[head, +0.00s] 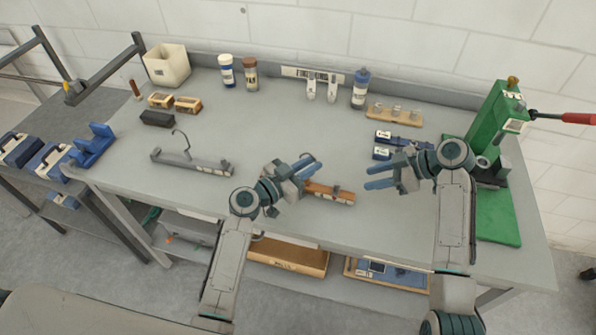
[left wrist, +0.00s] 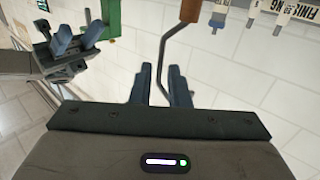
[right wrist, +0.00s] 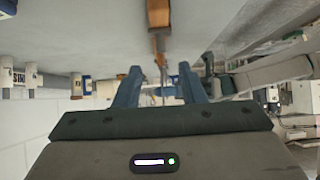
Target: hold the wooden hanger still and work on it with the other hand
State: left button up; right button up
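The wooden hanger (head: 330,191) lies on the workbench as a brown bar with pale labels, partly hidden behind my left gripper (head: 313,160). In the left wrist view its brown end (left wrist: 190,10) is at the top, and its bent metal hook (left wrist: 163,60) runs down to the space between my left fingers. Those fingers are apart, and I see no clear contact. My right gripper (head: 370,177) is open and empty, to the right of the hanger. In the right wrist view the hanger (right wrist: 158,14) appears end-on beyond the open fingers.
A grey hanger (head: 195,163) with a hook lies to the left. Bottles (head: 250,75), a pale bin (head: 167,66) and a wooden rack (head: 394,114) stand along the back. A green press (head: 497,115) stands at right. The bench front is clear.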

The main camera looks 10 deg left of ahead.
aim_at(339, 189)
pick_arm(q)
jog(key=shift+w+d, duration=0.15)
